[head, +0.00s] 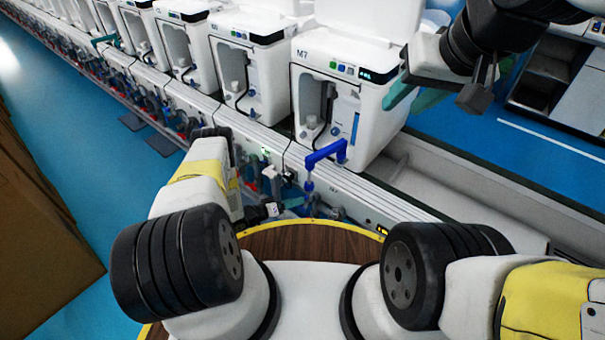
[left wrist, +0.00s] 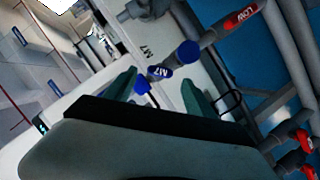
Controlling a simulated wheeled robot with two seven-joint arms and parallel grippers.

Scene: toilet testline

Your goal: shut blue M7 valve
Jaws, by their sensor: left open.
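The machine marked M7 (head: 340,85) stands in the head view's row of white units. A blue angled pipe (head: 325,153) sits at its front foot, with a small blue part (head: 309,186) below it. The fingers are apart, and I see no contact. In the head view my left gripper (head: 291,203) is beside the pipes, partly hidden. My right gripper (head: 425,97) is high beside the M7 machine, its opening unclear.
Red-marked valves, one labelled LOW (left wrist: 241,19), are on grey pipes nearby. A metal rail (head: 365,195) runs along the machines' front. A round wooden top (head: 310,240) with a yellow rim lies below. Blue floor (head: 75,110) is open at left, beside a brown box (head: 40,220).

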